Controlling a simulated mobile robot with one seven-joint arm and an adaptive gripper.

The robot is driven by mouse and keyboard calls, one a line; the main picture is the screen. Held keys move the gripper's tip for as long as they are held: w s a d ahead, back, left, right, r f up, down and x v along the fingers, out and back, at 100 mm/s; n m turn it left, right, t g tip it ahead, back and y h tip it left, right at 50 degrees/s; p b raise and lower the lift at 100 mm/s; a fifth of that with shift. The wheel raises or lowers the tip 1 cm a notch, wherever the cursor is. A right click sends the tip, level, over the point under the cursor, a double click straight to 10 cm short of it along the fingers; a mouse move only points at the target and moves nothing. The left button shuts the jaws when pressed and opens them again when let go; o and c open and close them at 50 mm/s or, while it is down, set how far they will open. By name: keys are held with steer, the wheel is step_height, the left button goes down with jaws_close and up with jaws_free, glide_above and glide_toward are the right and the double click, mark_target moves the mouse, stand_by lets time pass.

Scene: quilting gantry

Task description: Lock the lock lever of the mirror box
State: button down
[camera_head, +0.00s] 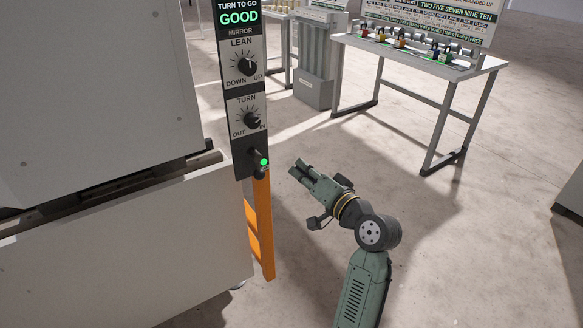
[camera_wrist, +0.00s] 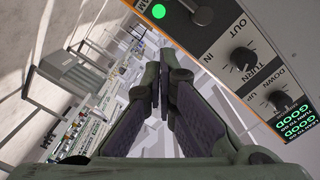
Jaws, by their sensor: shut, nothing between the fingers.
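The mirror box panel (camera_head: 232,115) is a dark upright strip with a LEAN knob (camera_head: 247,66), a TURN knob (camera_head: 251,120) and a lit GOOD display (camera_head: 239,17). Below the knobs is the black lock lever (camera_head: 257,154), beside a lit green lamp (camera_head: 264,162). In the wrist view the lever (camera_wrist: 203,14) is cut by the top edge, right of the green lamp (camera_wrist: 159,11). My gripper (camera_head: 297,167) is right of the lever, apart from it, pointing left toward the panel. Its fingertips (camera_wrist: 164,75) are together and empty.
A large pale cabinet (camera_head: 100,90) fills the left. An orange post (camera_head: 261,225) stands below the panel. A table (camera_head: 420,65) with small coloured items and signs stands at the back right. The floor (camera_head: 480,240) between is clear.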

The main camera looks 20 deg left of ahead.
steer(key=shift+b+v, duration=0.4)
steer(key=shift+v, duration=1.85)
